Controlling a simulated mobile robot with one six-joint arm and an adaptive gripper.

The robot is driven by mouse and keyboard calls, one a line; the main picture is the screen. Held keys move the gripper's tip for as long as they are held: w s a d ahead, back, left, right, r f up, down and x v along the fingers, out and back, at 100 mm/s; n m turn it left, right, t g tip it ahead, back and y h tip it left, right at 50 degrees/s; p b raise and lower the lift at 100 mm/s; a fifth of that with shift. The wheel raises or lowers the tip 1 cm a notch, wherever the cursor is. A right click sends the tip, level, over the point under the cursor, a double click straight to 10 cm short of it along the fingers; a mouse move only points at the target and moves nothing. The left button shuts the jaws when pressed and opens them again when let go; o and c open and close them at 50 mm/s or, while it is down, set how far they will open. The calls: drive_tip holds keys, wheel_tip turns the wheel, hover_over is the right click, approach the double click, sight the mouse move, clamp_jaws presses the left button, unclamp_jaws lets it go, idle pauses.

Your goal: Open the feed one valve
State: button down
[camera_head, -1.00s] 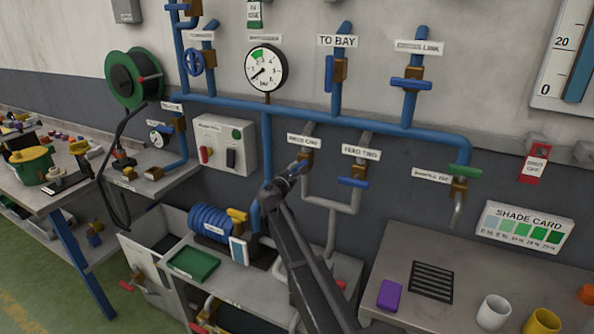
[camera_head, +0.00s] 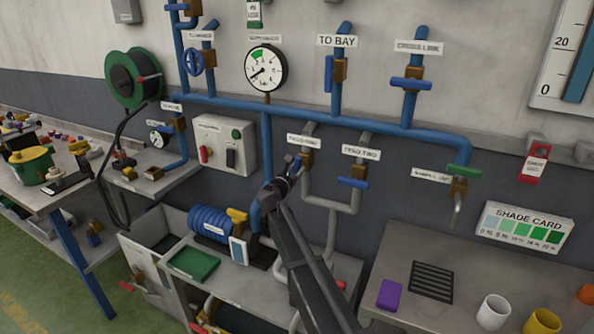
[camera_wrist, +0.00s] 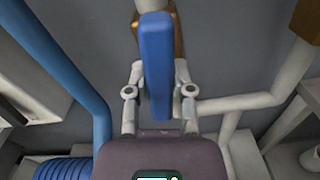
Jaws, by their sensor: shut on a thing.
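The feed one valve has a blue lever handle (camera_head: 297,162) and a brass body (camera_head: 307,160) on a grey pipe, below a blurred label (camera_head: 303,140). My gripper (camera_head: 289,175) is at this handle, coming from below. In the wrist view the blue handle (camera_wrist: 156,65) stands upright, roughly in line with its pipe. My gripper (camera_wrist: 158,82) is shut on it there, with one finger on each side. Part of the brass body (camera_wrist: 178,35) shows behind the handle. The handle's lower end lies between the fingers.
The feed two valve's blue handle (camera_head: 353,183) lies crosswise just to the right. A blue vertical pipe (camera_head: 267,145) runs close on the left. Below stand a blue coil (camera_head: 212,222) and a green tray (camera_head: 194,264). A pressure gauge (camera_head: 266,67) hangs above.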

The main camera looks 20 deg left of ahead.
drive_tip(key=shift+c, duration=2.4)
unclamp_jaws()
drive_tip(key=shift+s, duration=0.15)
drive_tip(key=s, duration=1.1)
drive_tip(key=shift+s+a, duration=0.35)
drive_tip(key=shift+a, duration=0.1)
